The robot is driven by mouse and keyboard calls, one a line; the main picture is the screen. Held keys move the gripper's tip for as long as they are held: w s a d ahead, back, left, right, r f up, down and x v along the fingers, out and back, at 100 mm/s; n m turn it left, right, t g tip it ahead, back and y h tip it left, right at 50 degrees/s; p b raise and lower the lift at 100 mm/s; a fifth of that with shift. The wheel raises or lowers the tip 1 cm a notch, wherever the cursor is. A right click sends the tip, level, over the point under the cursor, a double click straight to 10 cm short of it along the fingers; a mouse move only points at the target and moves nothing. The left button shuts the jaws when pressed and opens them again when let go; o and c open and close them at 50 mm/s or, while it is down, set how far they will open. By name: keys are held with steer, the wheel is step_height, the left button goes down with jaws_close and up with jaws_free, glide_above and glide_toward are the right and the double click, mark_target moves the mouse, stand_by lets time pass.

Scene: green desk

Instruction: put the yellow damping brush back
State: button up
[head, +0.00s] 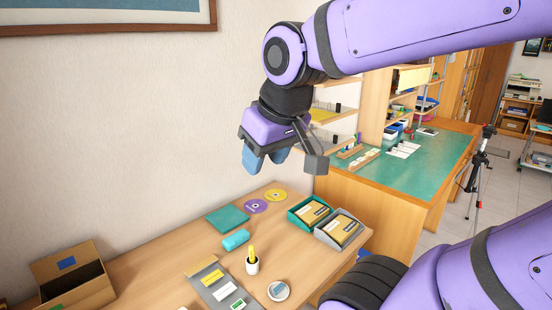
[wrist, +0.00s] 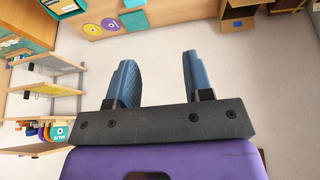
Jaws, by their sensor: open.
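A yellow object, which looks like the damping brush (head: 252,252), stands upright in a small white cup (head: 252,267) on the wooden desk. My gripper (head: 264,162) is high above the desk, up and slightly right of the cup in the head view, apart from everything. In the wrist view my gripper (wrist: 157,72) shows two blue fingers spread apart with nothing between them. The brush and cup are not visible in the wrist view.
The wooden desk (head: 160,262) also holds a teal box (head: 300,224), a grey box (head: 325,240), a teal roll (head: 236,240), a grey tray (head: 205,275), a round dish (head: 278,291) and discs (head: 276,195). A cardboard box (head: 80,262) stands at left. Shelves (wrist: 50,88) show in the wrist view.

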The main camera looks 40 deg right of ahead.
steer(key=s, duration=0.3)
steer(key=shift+s+a+r, duration=0.2)
steer(key=shift+a+r, duration=0.1)
steer(key=shift+r, duration=0.05)
